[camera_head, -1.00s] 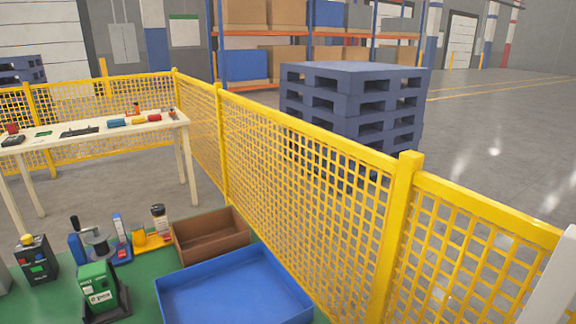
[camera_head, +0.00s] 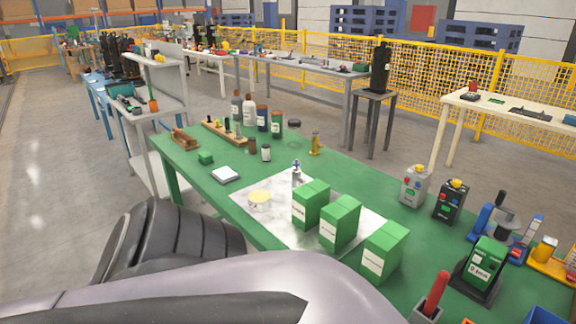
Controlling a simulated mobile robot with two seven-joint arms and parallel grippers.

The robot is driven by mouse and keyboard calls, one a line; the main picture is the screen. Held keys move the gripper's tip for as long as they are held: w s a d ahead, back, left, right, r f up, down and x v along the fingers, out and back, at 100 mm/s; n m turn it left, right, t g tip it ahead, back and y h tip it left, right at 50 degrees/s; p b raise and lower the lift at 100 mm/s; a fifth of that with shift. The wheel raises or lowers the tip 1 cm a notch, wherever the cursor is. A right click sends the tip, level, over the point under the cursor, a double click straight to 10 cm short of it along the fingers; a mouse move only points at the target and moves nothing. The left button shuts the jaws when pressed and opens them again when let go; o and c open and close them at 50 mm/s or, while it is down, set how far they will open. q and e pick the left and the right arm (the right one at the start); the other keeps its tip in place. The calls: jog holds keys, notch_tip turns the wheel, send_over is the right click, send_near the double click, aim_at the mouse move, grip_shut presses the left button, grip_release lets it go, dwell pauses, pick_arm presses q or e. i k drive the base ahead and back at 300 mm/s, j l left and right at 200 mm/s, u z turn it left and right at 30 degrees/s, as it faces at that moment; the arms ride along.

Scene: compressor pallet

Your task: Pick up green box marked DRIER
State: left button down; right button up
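Three green boxes with white labels stand in a row on the green table (camera_head: 375,180). The left box (camera_head: 311,205) and the middle box (camera_head: 340,222) stand on a pale marbled sheet (camera_head: 272,218). The right box (camera_head: 384,249) stands at or just past the sheet's right edge. Their labels are too small to read, so I cannot tell which is marked DRIER. A much smaller green block (camera_head: 205,158) lies farther left. One of my arms crosses the bottom foreground and hides the table's near edge. Neither gripper shows.
A small silver canister (camera_head: 297,173) and a round yellowish tin (camera_head: 260,200) are near the boxes. Several bottles (camera_head: 262,117) stand behind. A green device (camera_head: 485,258) and a red-handled tool (camera_head: 436,293) are at right. A blue tray (camera_head: 545,316) is at lower right.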

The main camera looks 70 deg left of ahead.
aim_at(308, 200)
jog(key=u, duration=2.1)
